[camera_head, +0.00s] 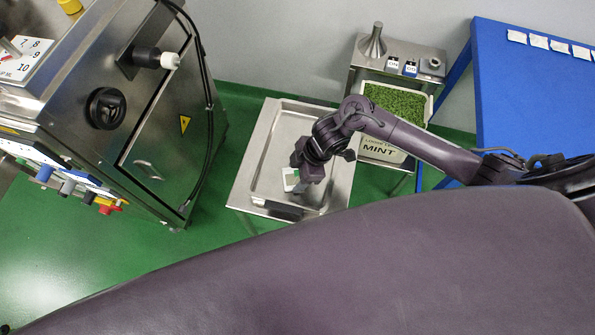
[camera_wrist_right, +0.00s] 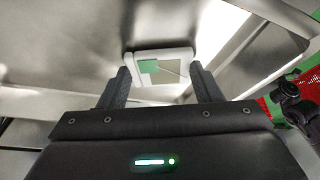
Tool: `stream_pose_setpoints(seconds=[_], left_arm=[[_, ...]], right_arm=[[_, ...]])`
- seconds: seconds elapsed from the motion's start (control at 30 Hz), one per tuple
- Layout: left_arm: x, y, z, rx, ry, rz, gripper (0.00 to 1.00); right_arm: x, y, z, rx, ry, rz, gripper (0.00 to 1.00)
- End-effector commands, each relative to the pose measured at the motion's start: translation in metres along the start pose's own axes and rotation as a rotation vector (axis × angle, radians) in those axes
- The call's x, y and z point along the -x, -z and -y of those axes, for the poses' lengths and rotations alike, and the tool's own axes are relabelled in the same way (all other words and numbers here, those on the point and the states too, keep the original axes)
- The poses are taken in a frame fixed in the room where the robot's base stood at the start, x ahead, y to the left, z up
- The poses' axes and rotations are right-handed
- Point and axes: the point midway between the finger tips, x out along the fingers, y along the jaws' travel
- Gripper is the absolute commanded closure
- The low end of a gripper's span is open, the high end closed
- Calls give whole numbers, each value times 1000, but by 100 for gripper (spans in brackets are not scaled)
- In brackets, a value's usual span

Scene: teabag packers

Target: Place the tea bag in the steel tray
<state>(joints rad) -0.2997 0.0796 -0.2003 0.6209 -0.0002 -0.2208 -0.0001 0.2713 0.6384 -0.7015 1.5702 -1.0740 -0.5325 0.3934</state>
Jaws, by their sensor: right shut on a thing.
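The steel tray (camera_head: 258,160) stands on a stand in the middle of the head view. My right gripper (camera_head: 294,186) reaches down over the tray from the right. It is shut on a small white tea bag (camera_head: 289,178) with a green patch. In the right wrist view the tea bag (camera_wrist_right: 162,64) sits between the two fingertips of the right gripper (camera_wrist_right: 160,82), with steel surface behind it. I cannot tell whether the bag touches the tray floor. My left gripper is not in view.
A steel machine (camera_head: 150,130) with knobs and a black handwheel stands left of the tray. A bin of green mint (camera_head: 395,103) stands to the right, behind my arm. A blue table (camera_head: 530,95) with several small packets is at the far right.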

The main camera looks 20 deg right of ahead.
Motion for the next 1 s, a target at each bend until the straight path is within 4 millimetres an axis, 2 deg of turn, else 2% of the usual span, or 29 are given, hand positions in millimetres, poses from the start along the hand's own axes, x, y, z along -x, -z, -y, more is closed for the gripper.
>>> stream_pose_setpoints(seconds=[0.13, 0.17, 0.33, 0.57, 0.7, 0.87, 1.0], left_arm=[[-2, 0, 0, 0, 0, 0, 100], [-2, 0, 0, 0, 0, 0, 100], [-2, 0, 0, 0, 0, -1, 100], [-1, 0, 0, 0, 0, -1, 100], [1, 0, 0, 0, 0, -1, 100], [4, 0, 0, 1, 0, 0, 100], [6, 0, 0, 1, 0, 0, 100]], right_arm=[[-3, -2, 0, 0, 0, 0, 62], [-3, -1, 0, 0, 0, 0, 40], [-2, -1, 0, 0, 0, 0, 20], [-2, -1, 0, 0, 0, 0, 20], [5, 0, -1, 0, -2, 0, 20], [32, 0, -1, 3, -3, 1, 20], [64, 0, -1, 3, -4, 1, 20]])
